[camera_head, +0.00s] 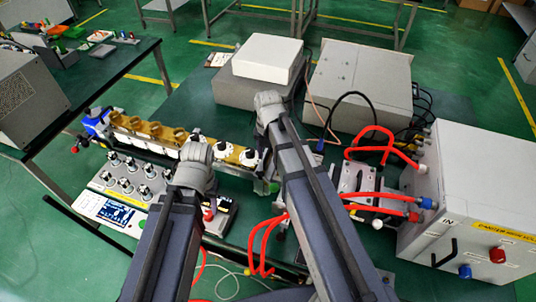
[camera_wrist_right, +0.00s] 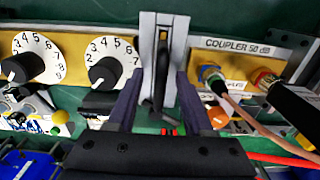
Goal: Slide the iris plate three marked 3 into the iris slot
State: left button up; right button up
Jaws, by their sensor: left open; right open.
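My right gripper (camera_head: 268,105) is over the right end of the brass waveguide row (camera_head: 160,133). In the right wrist view its two fingers (camera_wrist_right: 160,78) are open, on either side of a grey upright piece (camera_wrist_right: 163,30) with a dark narrow part in its middle. I cannot tell whether this is the iris slot or a plate. No marking 3 on a plate is readable. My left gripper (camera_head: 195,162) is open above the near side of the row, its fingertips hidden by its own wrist.
Numbered white dials (camera_wrist_right: 108,62) are left of the fingers, and a "COUPLER 50 dB" block (camera_wrist_right: 238,48) with cables is right. A panel with several knobs (camera_head: 128,180) stands at front left. Red hoses (camera_head: 375,150) lead to a white cabinet (camera_head: 470,200) at right.

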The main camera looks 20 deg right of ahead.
notch_tip(320, 180, up, 8)
jog(key=p, duration=0.8)
jog(key=shift+f, duration=0.1)
jog(key=shift+s+a+f+m, duration=0.1)
jog(key=shift+s+a+m, duration=0.1)
jog(key=shift+m, duration=0.1)
jog(key=s+a+m, duration=0.3)
jog(key=s+m, duration=0.1)
jog(key=m, duration=0.4)
jog(key=s+a+f+m+b, duration=0.1)
jog(key=s+a+m, duration=0.2)
jog(key=s+m, duration=0.2)
jog(key=s+a+f+m+h+b, duration=0.1)
jog(key=s+a+m, duration=0.3)
jog(key=m, duration=0.7)
jog(key=shift+s+m, duration=0.4)
